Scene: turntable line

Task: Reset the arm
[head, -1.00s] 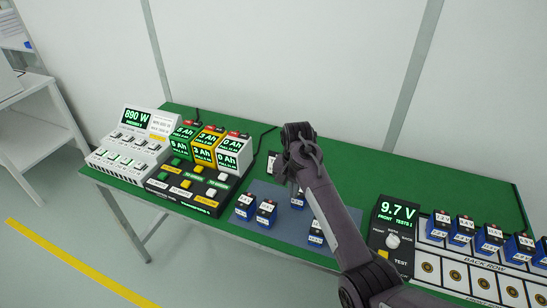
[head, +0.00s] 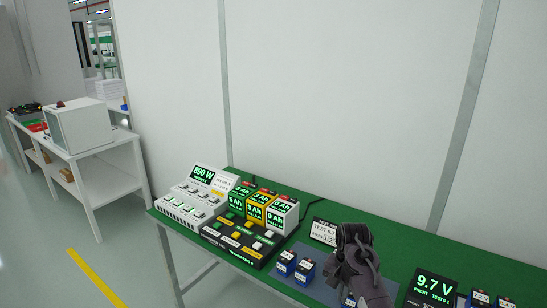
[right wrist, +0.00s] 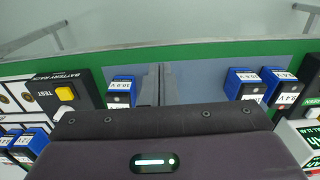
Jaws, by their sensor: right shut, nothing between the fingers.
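My right gripper (head: 352,238) is in the lower right of the head view, above the green table (head: 400,245). In the right wrist view its two fingers (right wrist: 158,84) are together with nothing between them. They point over a grey-blue mat (right wrist: 200,78). Blue batteries with white labels stand on the mat: one (right wrist: 122,90) left of the fingers and two (right wrist: 242,82) to the right, apart from them. My left gripper is not in view.
A white power unit (head: 195,195) reading 890 W, a black button panel (head: 238,240) and several Ah blocks (head: 262,208) stand at the table's left. A small sign (head: 324,232) stands behind the mat. A 9.7 V tester (head: 432,286) is at right. White wall behind.

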